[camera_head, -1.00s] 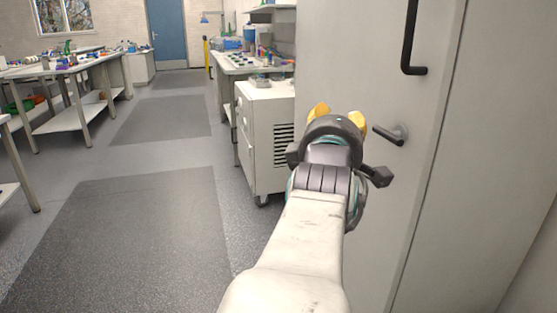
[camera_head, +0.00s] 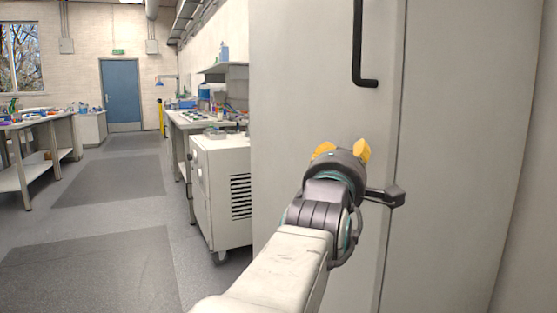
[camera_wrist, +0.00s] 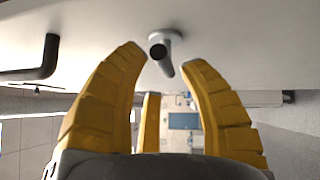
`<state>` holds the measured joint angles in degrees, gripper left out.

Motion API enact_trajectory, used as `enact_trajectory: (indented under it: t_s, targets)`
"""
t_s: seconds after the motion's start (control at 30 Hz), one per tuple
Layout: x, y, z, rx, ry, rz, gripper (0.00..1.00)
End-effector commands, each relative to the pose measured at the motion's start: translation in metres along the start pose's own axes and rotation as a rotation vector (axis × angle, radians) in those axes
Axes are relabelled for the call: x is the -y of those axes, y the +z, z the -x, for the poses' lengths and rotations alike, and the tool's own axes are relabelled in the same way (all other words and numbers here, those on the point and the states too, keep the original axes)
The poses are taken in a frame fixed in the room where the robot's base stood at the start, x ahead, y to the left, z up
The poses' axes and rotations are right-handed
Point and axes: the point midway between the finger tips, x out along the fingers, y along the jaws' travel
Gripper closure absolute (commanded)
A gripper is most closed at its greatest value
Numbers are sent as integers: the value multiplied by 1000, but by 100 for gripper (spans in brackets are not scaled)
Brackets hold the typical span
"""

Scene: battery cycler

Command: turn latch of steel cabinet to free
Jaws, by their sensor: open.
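The steel cabinet (camera_head: 300,90) is a tall, pale door panel on the right in the head view. Its latch (camera_wrist: 166,42), a small grey knob with a short lever and a dark round end, shows in the wrist view. My gripper (camera_head: 342,151) has yellow fingers and is in front of the door in the head view, where it hides the latch. In the wrist view my gripper (camera_wrist: 165,60) is open, with the latch between and just beyond the fingertips. Whether a finger touches the latch I cannot tell.
A black bar handle (camera_head: 364,60) stands out from the door above my gripper; it also shows in the wrist view (camera_wrist: 35,62). A white wheeled unit (camera_head: 220,190) and a workbench (camera_head: 190,122) stand left of the cabinet. The floor at left is open.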

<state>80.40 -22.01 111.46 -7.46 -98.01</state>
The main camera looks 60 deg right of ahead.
Motion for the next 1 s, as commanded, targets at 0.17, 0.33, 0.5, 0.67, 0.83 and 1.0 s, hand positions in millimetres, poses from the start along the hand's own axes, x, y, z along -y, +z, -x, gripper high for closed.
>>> enact_trajectory:
  t_s: [0.17,0.33,0.5,0.67,0.83,1.0]
  targets:
    - [3,-1,-15,-1,-2,-1,62]
    - [1,0,-29,-1,-1,-1,62]
    - [1,0,-35,-1,-1,-1,62]
    - [0,0,-36,-1,-1,-1,62]
    - [0,0,-36,-1,-1,-1,59]
    - [0,0,-36,-1,-1,-1,75]
